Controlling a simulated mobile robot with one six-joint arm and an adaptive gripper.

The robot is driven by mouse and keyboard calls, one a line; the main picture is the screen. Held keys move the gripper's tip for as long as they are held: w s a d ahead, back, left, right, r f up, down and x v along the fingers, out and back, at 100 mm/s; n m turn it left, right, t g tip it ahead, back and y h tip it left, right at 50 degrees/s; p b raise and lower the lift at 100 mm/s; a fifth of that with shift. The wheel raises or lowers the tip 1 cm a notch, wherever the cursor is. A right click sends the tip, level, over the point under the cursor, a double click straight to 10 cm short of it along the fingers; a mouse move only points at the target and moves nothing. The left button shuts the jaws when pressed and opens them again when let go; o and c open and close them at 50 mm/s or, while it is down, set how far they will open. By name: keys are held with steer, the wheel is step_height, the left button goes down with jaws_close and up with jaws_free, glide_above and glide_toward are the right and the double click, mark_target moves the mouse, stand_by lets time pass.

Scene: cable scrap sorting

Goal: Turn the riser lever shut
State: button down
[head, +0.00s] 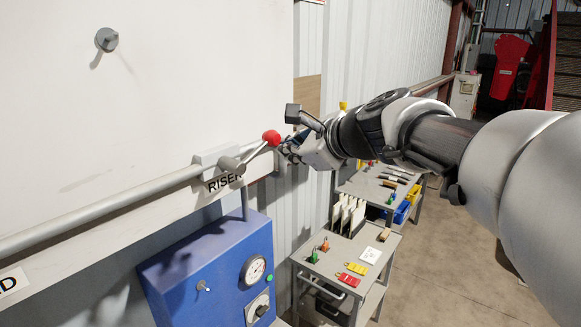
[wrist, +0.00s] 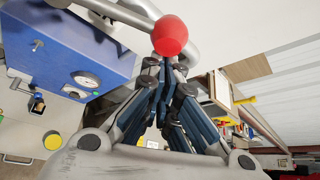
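The riser lever is a thin metal rod (head: 256,152) with a red ball knob (head: 271,138) at its end. It slants up and right from a valve on a grey pipe (head: 130,203), beside the RISER label (head: 226,181). The rod stands at an angle to the pipe. My gripper (head: 287,149) is just right of the knob in the head view. In the wrist view the red knob (wrist: 170,36) shows whole, just beyond the fingertips (wrist: 166,68). The fingers converge and look shut with nothing between them. Whether they touch the knob is unclear.
A blue box with a gauge (head: 210,262) stands below the pipe. A white panel (head: 150,100) with a grey peg (head: 106,40) is behind it. Grey carts (head: 335,262) with tags and small items stand below my arm. Open floor lies at the right.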

steer(key=s+a+r+n+t+b, duration=0.4)
steer(key=r+n+b, duration=0.5)
steer(key=b, duration=0.5)
steer(key=s+n+t, duration=0.1)
steer(key=s+t, duration=0.1)
steer(key=t, duration=0.1)
steer(key=shift+s+a+r+n+b, duration=0.15)
steer(key=shift+a+n+b, duration=0.15)
steer(key=shift+a+b, duration=0.1)
steer(key=shift+r, duration=0.1)
